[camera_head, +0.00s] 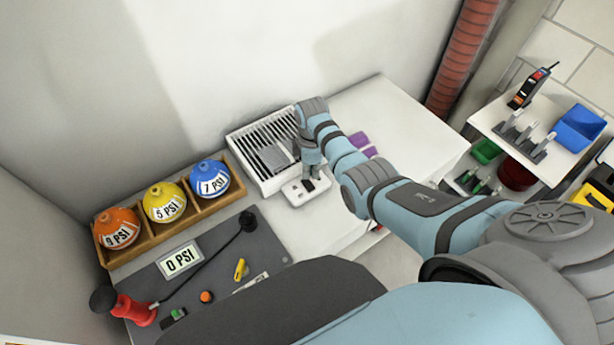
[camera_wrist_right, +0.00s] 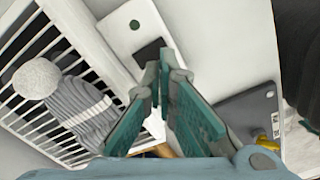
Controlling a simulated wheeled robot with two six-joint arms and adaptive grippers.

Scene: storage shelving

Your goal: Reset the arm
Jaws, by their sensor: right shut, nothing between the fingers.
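My right arm (camera_head: 420,205) reaches in from the right over the white table. My right gripper (camera_head: 313,172) points down over a small white device (camera_head: 296,194) with a dark square on it. In the right wrist view, the green fingers of the gripper (camera_wrist_right: 160,75) are shut with nothing between them, and the white device (camera_wrist_right: 140,28) lies beyond their tips. I cannot tell whether the fingertips touch it. My left gripper does not show.
A white slatted rack (camera_head: 242,155) with a grey knitted hat (camera_wrist_right: 70,100) stands beside the gripper. A wooden tray (camera_head: 150,248) holds orange, yellow and blue balls. A grey mat (camera_head: 220,262) with a pump (camera_head: 135,312) lies in front.

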